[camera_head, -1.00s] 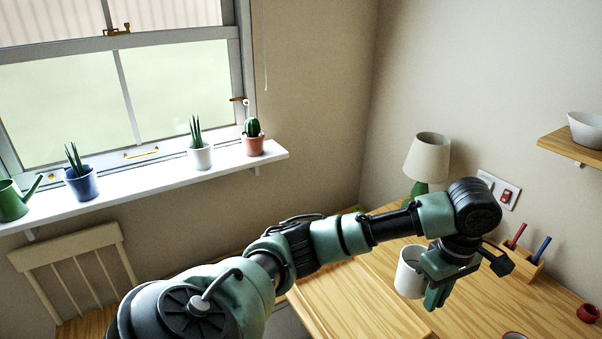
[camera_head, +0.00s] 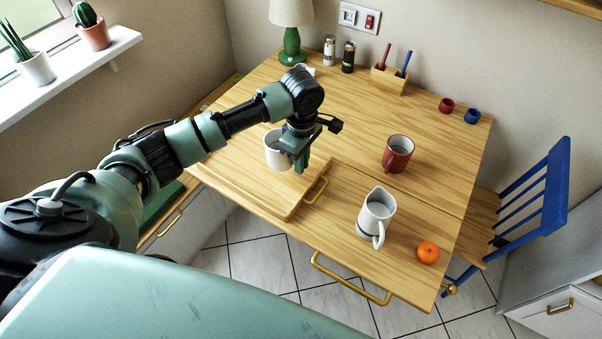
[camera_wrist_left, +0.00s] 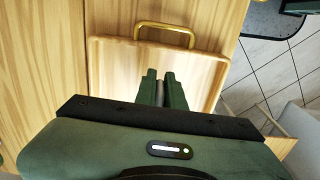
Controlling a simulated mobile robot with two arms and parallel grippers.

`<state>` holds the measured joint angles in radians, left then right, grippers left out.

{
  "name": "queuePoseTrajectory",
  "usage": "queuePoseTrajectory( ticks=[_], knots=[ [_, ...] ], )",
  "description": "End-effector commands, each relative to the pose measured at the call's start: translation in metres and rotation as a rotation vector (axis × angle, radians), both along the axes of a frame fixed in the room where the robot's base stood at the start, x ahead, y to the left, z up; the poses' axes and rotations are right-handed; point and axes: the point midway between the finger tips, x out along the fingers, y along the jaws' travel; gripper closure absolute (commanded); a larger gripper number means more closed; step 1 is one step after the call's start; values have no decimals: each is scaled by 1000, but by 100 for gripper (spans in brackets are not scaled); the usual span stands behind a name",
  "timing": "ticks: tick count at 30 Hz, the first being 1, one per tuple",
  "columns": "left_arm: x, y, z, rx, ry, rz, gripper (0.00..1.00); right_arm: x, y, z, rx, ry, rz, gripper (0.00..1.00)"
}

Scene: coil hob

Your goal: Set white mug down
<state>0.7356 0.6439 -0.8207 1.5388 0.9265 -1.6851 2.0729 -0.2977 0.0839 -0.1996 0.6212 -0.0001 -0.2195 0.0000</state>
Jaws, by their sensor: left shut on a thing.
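The white mug (camera_head: 275,153) is in my left gripper (camera_head: 301,164), which is shut on it from its right side. The mug is upright over the wooden table, by the back part of a wooden tray (camera_head: 262,191) with a brass handle (camera_head: 317,190). I cannot tell whether its base touches anything. In the left wrist view the gripper fingers (camera_wrist_left: 161,90) are close together over the tray (camera_wrist_left: 111,78); the mug is mostly hidden there. My right gripper is not in view.
A red mug (camera_head: 398,154), a white jug (camera_head: 376,217) and an orange (camera_head: 428,252) stand to the right on the table (camera_head: 345,110). A lamp (camera_head: 291,30), shakers (camera_head: 348,57) and a pen holder (camera_head: 389,80) are at the back. A blue chair (camera_head: 530,200) stands at right.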

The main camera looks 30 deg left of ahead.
Motion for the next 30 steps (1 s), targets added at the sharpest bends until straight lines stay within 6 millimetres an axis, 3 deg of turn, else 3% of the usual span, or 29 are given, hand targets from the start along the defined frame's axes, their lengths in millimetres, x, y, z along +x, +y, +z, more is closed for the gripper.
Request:
queuePoseTrajectory(
  ticks=[14, 26, 27, 28, 30],
  knots=[
    [0, 0, -55, 1, -1, 0, 100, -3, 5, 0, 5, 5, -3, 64],
    [1, -1, -59, 0, -2, -1, 100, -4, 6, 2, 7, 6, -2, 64],
    [0, 0, -60, 0, -2, -1, 82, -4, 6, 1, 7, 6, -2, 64],
    [0, 0, -60, 0, -2, -1, 74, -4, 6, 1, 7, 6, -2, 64],
    [0, 0, -60, 0, -2, -1, 68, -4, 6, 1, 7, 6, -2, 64]
  ],
)
